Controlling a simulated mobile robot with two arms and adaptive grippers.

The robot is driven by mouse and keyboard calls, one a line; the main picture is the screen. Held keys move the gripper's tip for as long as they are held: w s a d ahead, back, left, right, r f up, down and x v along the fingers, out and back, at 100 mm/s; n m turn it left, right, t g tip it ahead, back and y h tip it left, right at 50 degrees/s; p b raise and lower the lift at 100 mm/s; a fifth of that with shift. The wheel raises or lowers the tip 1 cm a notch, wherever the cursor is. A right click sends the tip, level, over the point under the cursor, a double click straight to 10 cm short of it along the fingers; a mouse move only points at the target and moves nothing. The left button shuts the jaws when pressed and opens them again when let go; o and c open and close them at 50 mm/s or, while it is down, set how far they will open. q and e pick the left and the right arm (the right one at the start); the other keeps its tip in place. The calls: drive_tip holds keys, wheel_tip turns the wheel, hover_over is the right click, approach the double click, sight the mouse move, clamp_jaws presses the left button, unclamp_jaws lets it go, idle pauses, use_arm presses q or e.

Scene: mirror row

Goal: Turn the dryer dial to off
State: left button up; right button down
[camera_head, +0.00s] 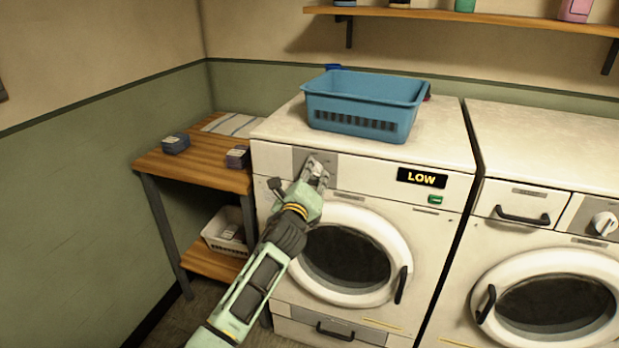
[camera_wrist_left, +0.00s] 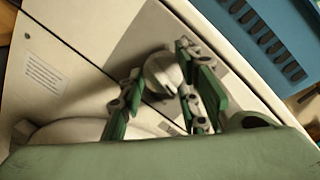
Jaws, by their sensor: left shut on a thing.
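The white front-loading dryer (camera_head: 270,180) stands in the middle, and its display (camera_head: 422,178) reads LOW. The dial's pointing direction is hard to read. My right gripper is not in view.
A blue basket (camera_head: 365,88) stands on the dryer. A second machine (camera_head: 540,240) with its own knob (camera_head: 604,223) is at right. A wooden side table (camera_head: 195,172) with small boxes stands at left, with a white basket (camera_head: 220,240) below. A shelf (camera_head: 480,17) runs above.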

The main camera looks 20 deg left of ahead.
use_arm(q)
drive_tip(key=shift+a+f, duration=0.15)
drive_tip(key=shift+c, duration=0.6)
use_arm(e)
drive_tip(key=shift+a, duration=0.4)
